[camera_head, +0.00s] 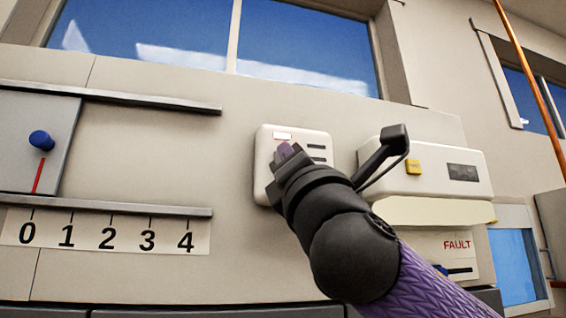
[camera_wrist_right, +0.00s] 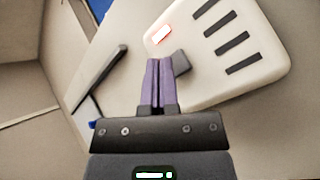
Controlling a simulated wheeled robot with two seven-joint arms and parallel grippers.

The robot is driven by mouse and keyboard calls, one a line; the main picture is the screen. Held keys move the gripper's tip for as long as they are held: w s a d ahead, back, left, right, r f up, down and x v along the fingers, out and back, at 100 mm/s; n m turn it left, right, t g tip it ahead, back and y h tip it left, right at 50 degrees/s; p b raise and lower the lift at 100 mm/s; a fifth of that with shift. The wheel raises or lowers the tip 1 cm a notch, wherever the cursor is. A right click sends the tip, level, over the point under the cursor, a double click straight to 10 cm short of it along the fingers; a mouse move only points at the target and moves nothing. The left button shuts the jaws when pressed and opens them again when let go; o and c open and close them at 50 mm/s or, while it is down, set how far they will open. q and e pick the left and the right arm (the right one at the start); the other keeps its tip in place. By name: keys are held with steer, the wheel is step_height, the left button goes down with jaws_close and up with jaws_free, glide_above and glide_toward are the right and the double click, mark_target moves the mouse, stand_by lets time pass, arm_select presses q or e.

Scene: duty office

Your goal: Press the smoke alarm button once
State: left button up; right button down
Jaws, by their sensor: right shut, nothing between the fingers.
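The smoke alarm (camera_head: 264,137) is a white rounded box on the wall panel, in the middle of the head view. It has dark slots and a small lit window with a red edge; the box also fills the upper right of the right wrist view (camera_wrist_right: 268,50). A grey button (camera_wrist_right: 182,63) shows on its face beside my fingers. My left gripper is not in view.
A sliding blue knob (camera_head: 41,140) with a 0-to-4 scale (camera_head: 108,233) is at the left. A white device with a yellow button (camera_head: 413,167) and a FAULT panel (camera_head: 457,246) are at the right. Metal rails (camera_head: 110,97) stick out from the wall.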

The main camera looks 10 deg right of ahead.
steer(key=shift+s, duration=0.1)
steer(key=s+b, duration=0.2)
steer(key=s, duration=0.3)
stand_by(0.3)
steer(key=shift+w, duration=0.1)
stand_by(0.6)
